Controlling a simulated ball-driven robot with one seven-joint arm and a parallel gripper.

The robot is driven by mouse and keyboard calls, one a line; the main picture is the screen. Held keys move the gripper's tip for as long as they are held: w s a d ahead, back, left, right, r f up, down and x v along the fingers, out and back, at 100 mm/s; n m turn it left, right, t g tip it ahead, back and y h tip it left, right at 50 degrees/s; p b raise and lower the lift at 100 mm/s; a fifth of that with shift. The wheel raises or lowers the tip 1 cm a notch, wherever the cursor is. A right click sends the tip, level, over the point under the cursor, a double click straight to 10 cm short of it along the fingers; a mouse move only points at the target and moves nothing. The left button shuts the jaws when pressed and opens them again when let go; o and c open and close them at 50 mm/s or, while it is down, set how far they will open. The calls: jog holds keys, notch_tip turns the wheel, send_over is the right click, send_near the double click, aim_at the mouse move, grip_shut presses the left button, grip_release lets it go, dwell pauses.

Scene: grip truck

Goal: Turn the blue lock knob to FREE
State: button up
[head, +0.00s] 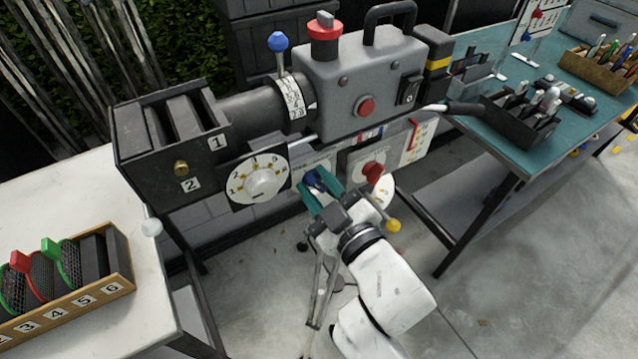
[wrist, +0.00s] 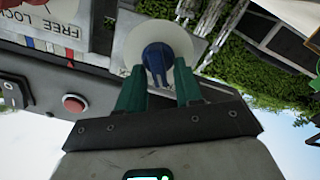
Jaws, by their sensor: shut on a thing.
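The blue lock knob (head: 314,183) is at the lower front of the grey camera-like machine (head: 350,85), mostly hidden by my fingers in the head view. In the wrist view the blue knob (wrist: 155,58) sits on a round white disc (wrist: 138,38). My gripper (head: 320,193) has green fingers on both sides of the knob; the gripper also shows in the wrist view (wrist: 158,82), shut on it. A FREE LOCK plate (wrist: 58,18) appears upside down at the upper left of the wrist view. I cannot tell which mark the knob points at.
A red knob (head: 373,172) is close to the right of my gripper. A white numbered dial (head: 263,184) is to its left. A red button (head: 366,106) and blue-ball lever (head: 278,41) are above. A wooden rack (head: 75,302) stands at lower left, a teal bench (head: 535,133) at right.

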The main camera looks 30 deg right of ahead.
dwell(0.3)
jog(key=o, duration=0.7)
jog(key=shift+s+b, duration=1.4)
jog(key=shift+s, duration=4.05)
jog(key=s+d+f+m+g+h, duration=0.1)
jog(key=s+d+f+m+g, duration=0.2)
jog(key=f, duration=0.4)
jog(key=s+d+f+m+g, duration=0.1)
jog(key=d+f+g, duration=0.2)
jog(key=f+g, duration=0.3)
jog(key=s+d+f+m+g+h, duration=0.1)
jog(key=s+d+f+m+g, duration=0.15)
jog(key=f, duration=0.55)
jog(key=s+f+g, duration=0.1)
jog(key=s, duration=0.1)
jog(key=s+f+g+y, duration=0.1)
jog(key=s+f+g, duration=0.2)
jog(key=s+g, duration=0.1)
jog(key=shift+f+g+y, duration=0.25)
jog(key=shift+y, duration=0.15)
